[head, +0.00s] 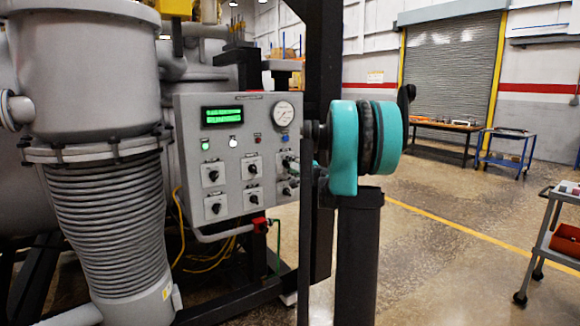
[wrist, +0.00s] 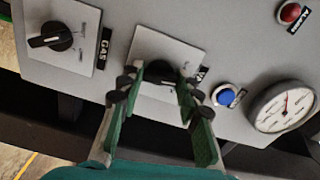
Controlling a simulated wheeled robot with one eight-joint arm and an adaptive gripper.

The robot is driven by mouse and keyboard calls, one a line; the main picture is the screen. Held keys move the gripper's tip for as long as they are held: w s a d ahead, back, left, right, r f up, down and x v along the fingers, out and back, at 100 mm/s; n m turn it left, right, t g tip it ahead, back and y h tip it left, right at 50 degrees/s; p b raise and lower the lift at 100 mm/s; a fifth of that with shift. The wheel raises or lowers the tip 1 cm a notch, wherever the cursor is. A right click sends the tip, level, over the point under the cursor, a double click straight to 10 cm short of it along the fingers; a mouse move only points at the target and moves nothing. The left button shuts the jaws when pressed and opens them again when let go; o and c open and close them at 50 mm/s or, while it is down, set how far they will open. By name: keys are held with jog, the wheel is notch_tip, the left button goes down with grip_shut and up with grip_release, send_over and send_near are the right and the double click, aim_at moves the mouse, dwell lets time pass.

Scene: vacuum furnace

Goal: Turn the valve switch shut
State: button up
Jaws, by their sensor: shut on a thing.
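The valve switch (wrist: 160,73) is a black rotary knob on a white square plate, with a partly hidden label beside it. In the wrist view my gripper (wrist: 152,88) has its green-padded fingers on both sides of this knob and is shut on it. The fingers cover much of the knob, so its exact angle is hard to tell.
Another black knob (wrist: 50,37) labelled GAS, a blue button (wrist: 224,95), a red button (wrist: 290,13) and a pressure gauge (wrist: 283,106) are close by. The green display (head: 222,115) is lit. A grey ribbed vessel (head: 105,220) stands left. Open floor lies right.

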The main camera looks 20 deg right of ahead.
jog(key=shift+n, duration=2)
jog(key=o, duration=1.2)
jog(key=shift+c, duration=0.2)
jog(key=shift+s, duration=0.1)
jog(key=v, duration=1.2)
